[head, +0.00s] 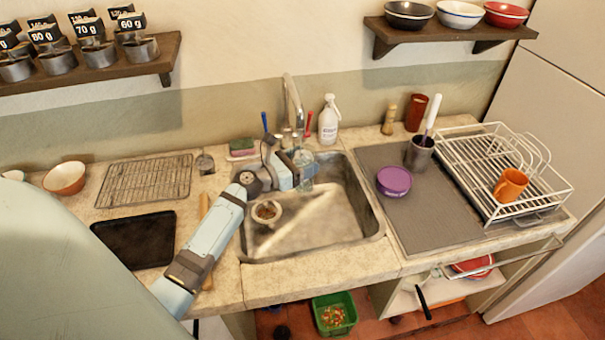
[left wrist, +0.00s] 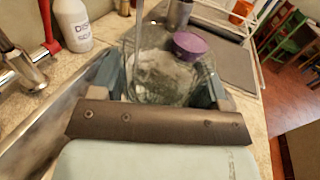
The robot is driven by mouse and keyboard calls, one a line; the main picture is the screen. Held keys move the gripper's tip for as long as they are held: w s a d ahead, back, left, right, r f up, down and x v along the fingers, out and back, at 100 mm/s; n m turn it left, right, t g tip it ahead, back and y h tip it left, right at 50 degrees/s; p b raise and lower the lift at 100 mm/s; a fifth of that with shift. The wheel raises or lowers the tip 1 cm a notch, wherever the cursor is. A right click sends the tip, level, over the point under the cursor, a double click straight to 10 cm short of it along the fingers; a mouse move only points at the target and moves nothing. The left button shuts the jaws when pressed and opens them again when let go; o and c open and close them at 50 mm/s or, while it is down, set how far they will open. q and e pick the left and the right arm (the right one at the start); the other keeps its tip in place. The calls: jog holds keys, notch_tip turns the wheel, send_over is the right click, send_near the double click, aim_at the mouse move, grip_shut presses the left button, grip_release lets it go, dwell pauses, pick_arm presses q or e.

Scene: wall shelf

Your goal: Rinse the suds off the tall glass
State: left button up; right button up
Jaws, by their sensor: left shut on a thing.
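The tall glass (left wrist: 160,78) is clear and shows between my left gripper's fingers in the left wrist view. Whitish patches show on or through it; I cannot tell whether they are suds. In the head view the glass (head: 306,166) is at the back of the sink (head: 335,215), partly hidden by the gripper. My left gripper (head: 298,170) is shut on the glass below the tap (head: 292,95). A pale vertical streak, which looks like running water (left wrist: 138,45), comes down at the glass in the left wrist view. My right gripper is out of view.
A strainer cup (head: 267,211) is at the sink's left side. A soap bottle (head: 329,119) stands behind the sink.

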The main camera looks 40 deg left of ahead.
pick_arm(q)
jog(key=shift+r, duration=0.1)
dwell(0.3)
jog(key=shift+w+d, duration=0.15)
jog(key=shift+w, duration=0.35)
jog(key=shift+s+d+p, duration=0.2)
jog(key=shift+d+p, duration=0.15)
jog(key=shift+d, duration=0.25)
jog(key=shift+s+d+p, duration=0.2)
jog(key=shift+d+p, duration=0.15)
jog(key=shift+d, duration=0.25)
jog(key=shift+s+d+p, duration=0.25)
jog(key=shift+d+p, duration=0.05)
jog(key=shift+d, duration=0.6)
jog(key=shift+s+d+p, duration=0.3)
jog(key=shift+d, duration=0.55)
jog(key=shift+s+d+p, duration=0.25)
jog(key=shift+d+p, duration=0.05)
jog(key=shift+d, duration=0.6)
jog(key=s+d+r+p, duration=0.1)
jog(key=d+r+p, duration=0.2)
jog(key=d+r, duration=0.1)
jog(key=shift+s+d+p, duration=0.2)
jog(key=shift+d+p, duration=0.2)
